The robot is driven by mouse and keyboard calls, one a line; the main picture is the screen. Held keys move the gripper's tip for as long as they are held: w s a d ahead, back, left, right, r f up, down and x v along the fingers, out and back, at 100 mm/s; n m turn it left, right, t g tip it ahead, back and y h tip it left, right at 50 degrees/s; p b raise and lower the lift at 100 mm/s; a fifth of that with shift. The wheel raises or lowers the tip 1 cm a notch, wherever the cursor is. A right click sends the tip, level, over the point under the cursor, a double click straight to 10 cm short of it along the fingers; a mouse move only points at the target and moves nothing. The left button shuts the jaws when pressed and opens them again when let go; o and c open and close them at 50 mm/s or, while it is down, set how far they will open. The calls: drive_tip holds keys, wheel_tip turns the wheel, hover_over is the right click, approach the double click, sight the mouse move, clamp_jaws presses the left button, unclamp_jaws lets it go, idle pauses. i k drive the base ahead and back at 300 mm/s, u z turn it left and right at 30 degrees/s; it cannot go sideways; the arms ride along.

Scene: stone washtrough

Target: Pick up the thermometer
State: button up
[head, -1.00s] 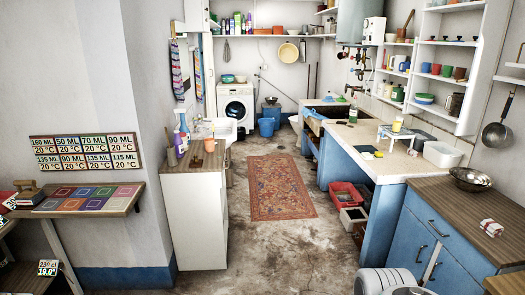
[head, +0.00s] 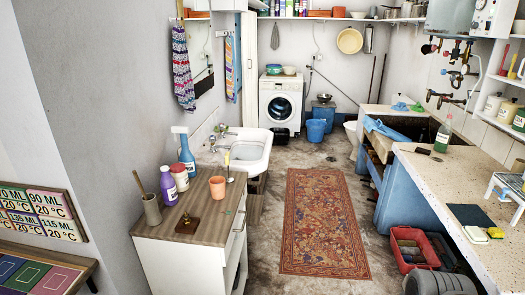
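I cannot make out a thermometer for certain. A thin upright item with a yellowish top (head: 228,163) stands at the back right of the wooden-topped cabinet (head: 160,228), but it is too small to identify. An orange cup (head: 217,187), a purple bottle (head: 168,186), a white-and-red jar (head: 180,178), a blue spray bottle (head: 187,158) and a beige pot holding a stick (head: 152,209) also stand there. A small brown block (head: 187,224) lies near the front. My gripper is not in view.
A patterned rug (head: 322,222) lies on the clear floor between the cabinet and the stone counter (head: 455,195) on the right. A white basin (head: 250,152) is behind the cabinet. A red crate (head: 412,248) sits under the counter. A washing machine (head: 280,104) stands at the back.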

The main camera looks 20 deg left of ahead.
sight(229, 179)
drive_tip(key=i, duration=3.7)
drive_tip(key=u, duration=5.35)
